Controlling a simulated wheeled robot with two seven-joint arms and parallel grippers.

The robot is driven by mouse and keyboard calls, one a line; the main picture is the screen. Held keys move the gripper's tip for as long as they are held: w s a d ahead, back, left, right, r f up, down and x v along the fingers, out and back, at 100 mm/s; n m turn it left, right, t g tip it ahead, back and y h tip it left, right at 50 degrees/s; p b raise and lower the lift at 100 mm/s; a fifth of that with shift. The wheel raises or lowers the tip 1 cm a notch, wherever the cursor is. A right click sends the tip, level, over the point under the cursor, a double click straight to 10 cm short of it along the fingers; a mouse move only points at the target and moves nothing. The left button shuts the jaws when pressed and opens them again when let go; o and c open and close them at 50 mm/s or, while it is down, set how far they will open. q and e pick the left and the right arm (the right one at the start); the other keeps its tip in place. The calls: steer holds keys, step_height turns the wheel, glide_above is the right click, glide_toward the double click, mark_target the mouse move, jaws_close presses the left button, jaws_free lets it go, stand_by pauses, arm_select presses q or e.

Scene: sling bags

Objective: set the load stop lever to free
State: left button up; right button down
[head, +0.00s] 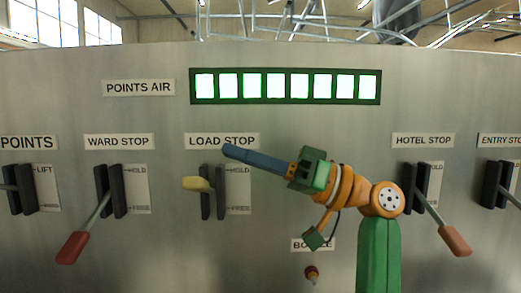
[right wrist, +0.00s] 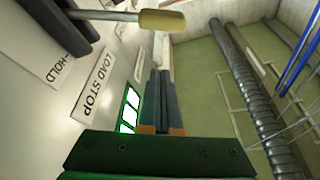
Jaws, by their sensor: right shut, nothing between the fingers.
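The load stop lever has a pale yellow handle (head: 197,184) that sticks out of its dark slot, under the LOAD STOP label (head: 222,141). The handle looks nearer the HOLD mark than the FREE mark (head: 239,209) below. In the right wrist view the yellow handle (right wrist: 162,20) is at the top, on a grey rod, beyond my fingertips. My right gripper (head: 230,151) is shut and empty, its blue fingers pointing left, above and right of the handle in the head view. The right wrist view shows the fingers (right wrist: 163,75) together, apart from the handle. My left gripper is out of view.
The ward stop lever (head: 73,246) with a red handle hangs down to the left. The hotel stop lever (head: 455,240) is at the right, also pointing down. A small red-topped knob (head: 311,272) sits below my wrist. A lit indicator strip (head: 285,86) is above.

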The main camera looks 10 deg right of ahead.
arm_select(q)
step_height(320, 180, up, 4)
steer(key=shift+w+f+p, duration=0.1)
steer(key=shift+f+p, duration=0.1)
steer(key=shift+p, duration=1.05)
arm_select(e)
steer(key=a, duration=0.1)
steer(key=a+f, duration=0.2)
steer(key=a, duration=0.1)
steer(key=shift+s+f, duration=0.2)
steer(key=shift+s, duration=0.05)
steer(key=shift+a, duration=0.15)
arm_select(q)
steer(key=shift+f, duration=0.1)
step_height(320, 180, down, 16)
steer(key=b, duration=1.6)
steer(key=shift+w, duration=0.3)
arm_select(e)
step_height(320, 180, down, 12)
steer(key=s+n+g+y, duration=0.1)
steer(key=n+g, duration=0.3)
steer(key=n, duration=0.6)
steer(key=shift+s+a+r+n+g, duration=0.2)
steer(key=shift+s+n+g, duration=0.1)
steer(key=shift+g, duration=0.1)
steer(key=shift+f, duration=0.2)
